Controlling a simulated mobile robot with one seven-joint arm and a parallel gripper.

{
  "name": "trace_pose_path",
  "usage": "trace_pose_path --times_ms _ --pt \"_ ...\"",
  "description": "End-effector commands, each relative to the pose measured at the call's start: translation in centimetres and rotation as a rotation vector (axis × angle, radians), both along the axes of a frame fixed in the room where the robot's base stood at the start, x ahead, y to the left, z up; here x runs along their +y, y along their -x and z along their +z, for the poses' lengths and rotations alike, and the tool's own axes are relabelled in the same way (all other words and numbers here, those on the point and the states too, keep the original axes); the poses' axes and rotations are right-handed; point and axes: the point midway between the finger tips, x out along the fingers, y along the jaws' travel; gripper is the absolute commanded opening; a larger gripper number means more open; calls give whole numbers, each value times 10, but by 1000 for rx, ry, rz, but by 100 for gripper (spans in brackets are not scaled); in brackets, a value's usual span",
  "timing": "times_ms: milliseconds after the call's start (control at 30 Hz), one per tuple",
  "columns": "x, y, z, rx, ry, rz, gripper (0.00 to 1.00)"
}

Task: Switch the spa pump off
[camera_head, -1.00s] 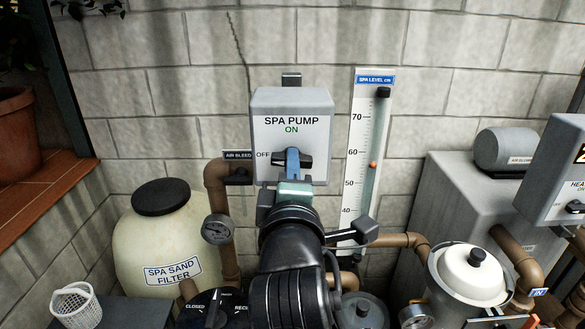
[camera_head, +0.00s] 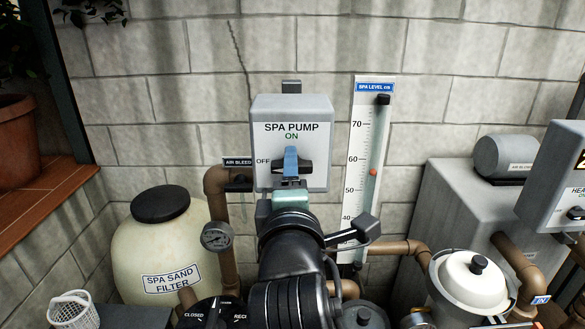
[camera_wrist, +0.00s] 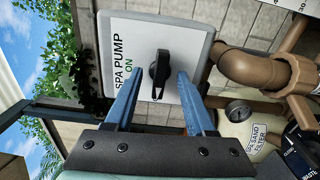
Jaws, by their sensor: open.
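The spa pump switch box (camera_head: 320,108) is a grey box on the block wall, with a black handle (camera_head: 306,167) on its face. ON is printed under its name and OFF to the left of the handle. The handle lies about level, one end towards OFF. My gripper (camera_head: 291,150) is open in front of the box, its blue fingers overlapping the middle of the handle. In the wrist view, turned on its side, the handle (camera_wrist: 160,72) stands between the two fingertips of my gripper (camera_wrist: 160,76), with a gap on both sides. I cannot tell how deep the tips reach.
An air bleed pipe (camera_head: 216,185) and gauge (camera_head: 216,236) are left of the box. The spa level gauge (camera_head: 360,150) is to its right. A sand filter (camera_head: 145,245) stands lower left, a lidded pot (camera_head: 470,280) lower right.

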Motion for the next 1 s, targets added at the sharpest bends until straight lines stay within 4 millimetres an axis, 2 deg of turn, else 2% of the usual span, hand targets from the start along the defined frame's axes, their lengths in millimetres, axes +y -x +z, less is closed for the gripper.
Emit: trace_pose_path --times_ms 133,533,933,1000 --pt "0 11 -1 0 -1 0 55" --pt "0 64 -1 -1 -2 0 55" --pt "0 70 1 -1 -2 0 55" --pt "1 71 7 -21 -34 4 55"
